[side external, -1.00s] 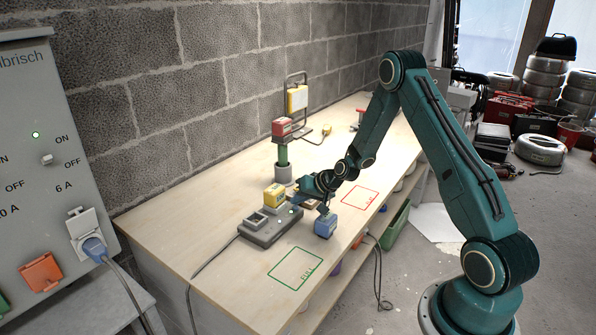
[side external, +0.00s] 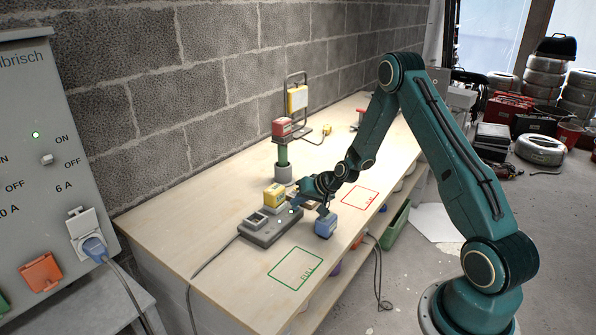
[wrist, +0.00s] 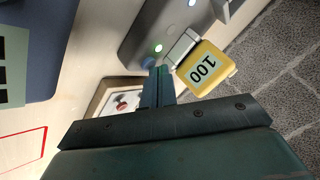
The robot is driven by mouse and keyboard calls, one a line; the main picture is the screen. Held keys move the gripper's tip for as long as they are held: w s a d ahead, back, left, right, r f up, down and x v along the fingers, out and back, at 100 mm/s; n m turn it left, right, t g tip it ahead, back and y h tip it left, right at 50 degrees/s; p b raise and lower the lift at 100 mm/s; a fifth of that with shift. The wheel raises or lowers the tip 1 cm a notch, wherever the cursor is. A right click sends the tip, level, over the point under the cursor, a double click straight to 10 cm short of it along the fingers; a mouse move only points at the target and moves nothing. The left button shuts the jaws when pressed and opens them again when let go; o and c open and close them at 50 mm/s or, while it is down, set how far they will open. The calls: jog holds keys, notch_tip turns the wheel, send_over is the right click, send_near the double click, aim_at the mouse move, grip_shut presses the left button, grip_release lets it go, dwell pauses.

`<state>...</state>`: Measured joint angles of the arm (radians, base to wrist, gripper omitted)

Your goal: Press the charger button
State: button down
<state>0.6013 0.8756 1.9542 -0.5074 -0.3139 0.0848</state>
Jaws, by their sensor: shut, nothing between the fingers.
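A small blue round button (wrist: 148,62) is at the charger's near end. My gripper (wrist: 157,70) is shut and empty, its fingertips right beside the blue button in the picture. I cannot tell whether they touch it. In the side view my gripper (side external: 297,205) is low over the charger's right end.
A blue battery (side external: 326,226) stands close in front of my gripper. A wooden box with a red knob (wrist: 122,103) lies beside the fingers. A red battery (side external: 282,127) tops a green post behind. The green outlined area (side external: 296,268) is clear.

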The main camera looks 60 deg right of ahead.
jog(key=shift+f, duration=0.15)
dwell(0.3)
jog(key=shift+r, duration=0.8)
jog(key=shift+r, duration=0.1)
jog(key=shift+r, duration=2.4)
jog(key=shift+r, duration=0.1)
